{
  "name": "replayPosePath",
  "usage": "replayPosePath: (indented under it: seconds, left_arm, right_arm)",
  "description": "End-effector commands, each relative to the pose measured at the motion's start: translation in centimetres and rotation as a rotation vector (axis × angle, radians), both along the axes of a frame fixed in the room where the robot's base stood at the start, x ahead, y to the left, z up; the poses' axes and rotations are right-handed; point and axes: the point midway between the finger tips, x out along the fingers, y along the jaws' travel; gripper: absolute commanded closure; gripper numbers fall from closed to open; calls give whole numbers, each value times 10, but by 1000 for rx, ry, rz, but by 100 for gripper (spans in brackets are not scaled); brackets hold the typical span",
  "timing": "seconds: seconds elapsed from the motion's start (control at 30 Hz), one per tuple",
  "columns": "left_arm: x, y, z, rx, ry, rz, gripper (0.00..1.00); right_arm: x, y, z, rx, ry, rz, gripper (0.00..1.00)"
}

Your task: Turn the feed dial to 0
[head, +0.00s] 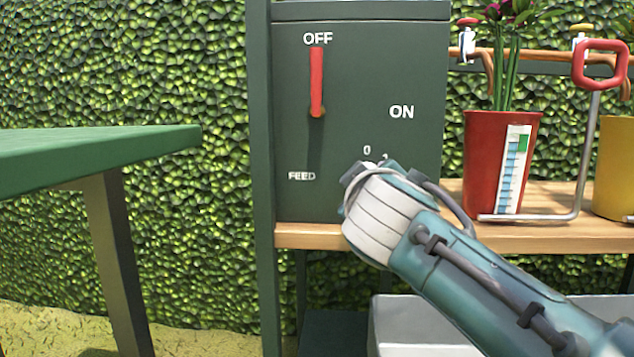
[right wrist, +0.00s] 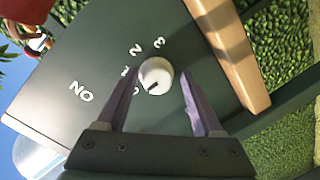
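The feed dial (right wrist: 156,72) is a small round white knob on a dark green panel (head: 345,75). In the right wrist view its dark pointer mark is on the lower left side, toward the partly hidden lowest numeral; 1, 2 and 3 run around it. My right gripper (right wrist: 158,74) is open, its two purple-grey fingers on either side of the dial with small gaps visible. In the head view my right wrist hides the dial; a 0 and part of another numeral show above it. My left gripper is not in view.
A red lever (head: 316,80) points up at OFF on the panel, left of ON. A wooden shelf (head: 420,236) runs below the panel. A red flower pot (head: 482,165) and a wire handle with red grip (head: 600,65) stand to the right. A green table (head: 90,155) is left.

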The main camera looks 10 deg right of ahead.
Motion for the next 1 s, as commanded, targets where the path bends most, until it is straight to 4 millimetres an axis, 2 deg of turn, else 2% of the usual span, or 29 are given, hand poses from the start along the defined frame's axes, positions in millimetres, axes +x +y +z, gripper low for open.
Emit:
replayPosePath:
  seconds: [0.37, 0.47, 0.7, 0.9, 1.0]
  left_arm:
    - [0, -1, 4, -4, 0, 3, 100]
    - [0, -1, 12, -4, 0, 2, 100]
    - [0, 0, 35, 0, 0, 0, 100]
    - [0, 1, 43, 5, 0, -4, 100]
    - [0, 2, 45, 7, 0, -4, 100]
  right_arm:
    - [-3, 2, 5, 1, -6, 1, 24]
    - [-13, 5, 7, 1, -5, 3, 24]
    - [-56, 17, 13, 3, -3, 2, 24]
    - [-84, 25, 14, 1, -4, 1, 24]
    - [-91, 27, 14, 1, -5, 1, 24]
